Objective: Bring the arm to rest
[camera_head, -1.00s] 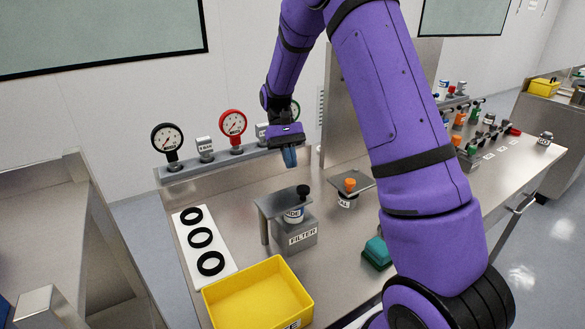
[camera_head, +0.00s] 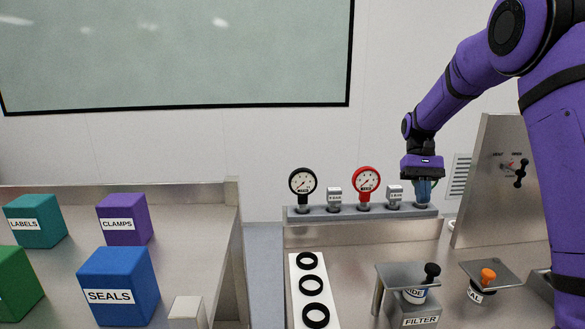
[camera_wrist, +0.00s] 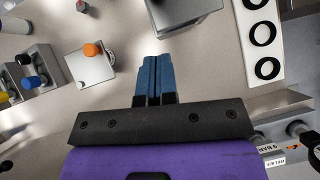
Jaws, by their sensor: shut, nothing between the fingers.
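My arm, purple with black bands, reaches in from the right of the head view. My gripper (camera_head: 424,190) hangs fingers down in front of the right end of the gauge shelf, above the steel workbench. In the wrist view my gripper's blue fingers (camera_wrist: 153,80) lie side by side, shut with nothing between them. The bench surface shows beneath them.
The FILTER block (camera_head: 416,317) and an orange-knobbed stand (camera_head: 488,275) are on the bench. A white strip with black rings (camera_head: 303,262) lies left. Gauges stand on the shelf (camera_head: 345,214). Blue SEALS box (camera_head: 118,285) is on another bench. A steel panel (camera_head: 485,200) stands right.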

